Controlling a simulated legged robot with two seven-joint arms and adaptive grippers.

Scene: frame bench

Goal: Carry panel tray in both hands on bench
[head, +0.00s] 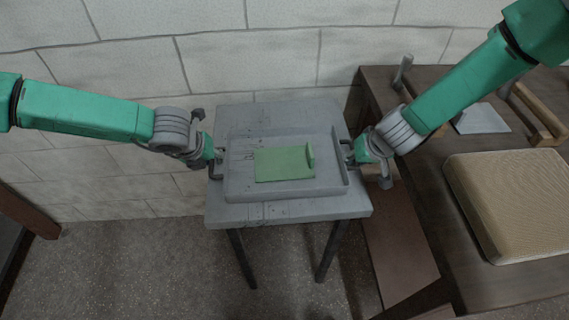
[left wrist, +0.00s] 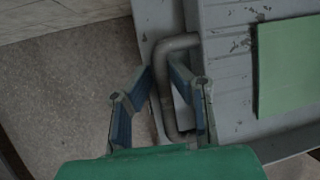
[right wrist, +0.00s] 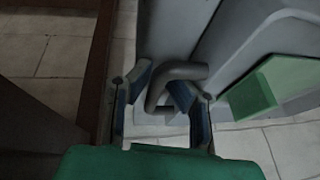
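The grey panel tray (head: 240,186) is over the grey bench (head: 290,211), with a flat green panel (head: 283,165) inside it. The panel has a small raised tab at its right end. I cannot tell whether the tray touches the bench top. My left gripper (head: 217,158) is at the tray's left handle; in the left wrist view its fingers close on both sides of the bent grey handle (left wrist: 166,104). My right gripper (head: 352,158) is at the right handle; in the right wrist view its fingers close around that handle (right wrist: 182,71). The fingertips are partly hidden by the handles.
A brown table (head: 440,205) stands close on the right, holding a tan woven block (head: 515,200), a light plate (head: 481,118) and a wooden frame piece (head: 535,115). A block wall (head: 200,60) is behind the bench. Open floor (head: 150,265) lies at front left.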

